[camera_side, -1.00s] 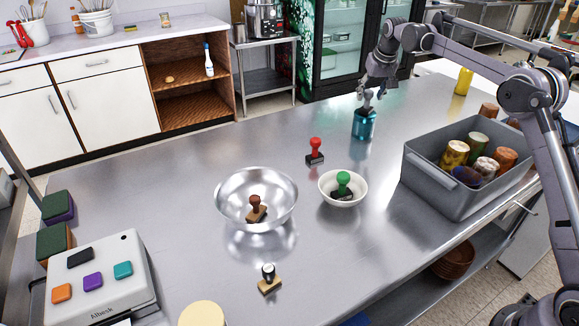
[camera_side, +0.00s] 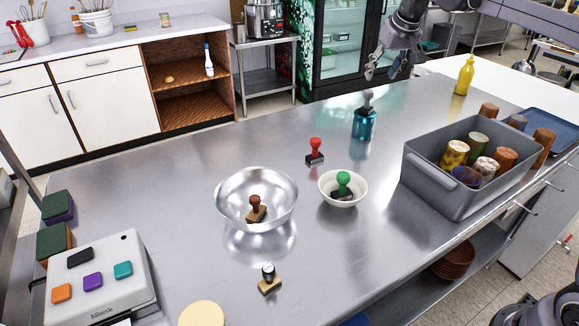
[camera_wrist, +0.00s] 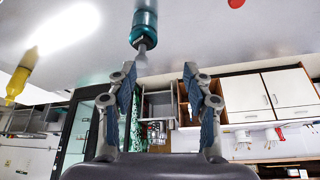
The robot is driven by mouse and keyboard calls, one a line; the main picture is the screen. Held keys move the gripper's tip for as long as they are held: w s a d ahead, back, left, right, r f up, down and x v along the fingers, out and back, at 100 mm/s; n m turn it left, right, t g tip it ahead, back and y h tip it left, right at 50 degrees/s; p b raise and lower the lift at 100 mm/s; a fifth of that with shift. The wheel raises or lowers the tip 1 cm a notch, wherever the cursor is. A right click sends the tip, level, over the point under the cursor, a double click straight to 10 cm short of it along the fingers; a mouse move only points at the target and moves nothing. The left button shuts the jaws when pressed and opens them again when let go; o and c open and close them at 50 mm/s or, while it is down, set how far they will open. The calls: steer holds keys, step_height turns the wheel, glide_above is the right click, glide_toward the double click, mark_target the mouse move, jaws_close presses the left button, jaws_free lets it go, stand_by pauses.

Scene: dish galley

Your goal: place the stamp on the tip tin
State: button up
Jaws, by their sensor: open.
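The tip tin looks to be the teal, shiny jar (camera_side: 364,125) on the steel counter; it also shows at the top of the wrist view (camera_wrist: 146,20). A grey stamp-like piece (camera_side: 367,101) stands on its top, and it shows in the wrist view (camera_wrist: 142,43) too. My gripper (camera_side: 384,72) is open and empty, above and apart from this piece. Its two fingers (camera_wrist: 160,82) are spread in the wrist view.
The green stamp is in a white bowl (camera_side: 328,190), the brown one in a steel bowl (camera_side: 226,198). A grey crate (camera_side: 425,196) with several cups stands at right. A yellow bottle (camera_side: 464,78) stands behind.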

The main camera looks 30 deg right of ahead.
steer(key=s+a+f+n+t, duration=0.1)
steer(key=s+a, duration=0.3)
steer(key=s, duration=0.3)
steer(key=s+a+f+n, duration=0.1)
steer(key=s+a, duration=0.2)
steer(key=s, duration=0.3)
steer(key=s+a+f, duration=0.2)
steer(key=s+f, duration=0.4)
steer(key=s, duration=0.1)
steer(key=s+a+f+n+t+y, duration=0.1)
steer(key=s+a+f, duration=0.2)
steer(key=s+f, duration=0.2)
steer(key=s, duration=0.3)
steer(key=shift+s+a+f, duration=0.15)
steer(key=shift+s+f, duration=0.15)
steer(key=shift+f, duration=0.1)
